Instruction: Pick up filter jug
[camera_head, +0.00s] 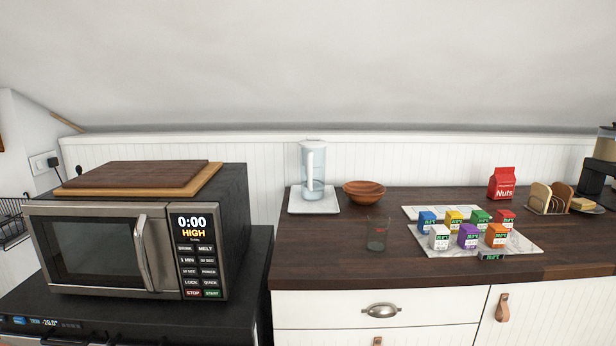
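The filter jug (318,172) is a clear, pale blue pitcher with a white lid and a white handle facing the front. It stands upright on a white square board (323,206) at the back left of the dark wooden counter. Neither of my grippers shows in the head view, and nothing is touching the jug from the front.
A brown bowl (363,190) is close right of the jug, with a dark glass (376,234) in front. Several small boxes (467,236) stand on marble boards further right. A microwave (130,250) stands left, across a gap. A sloped ceiling (310,60) hangs above.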

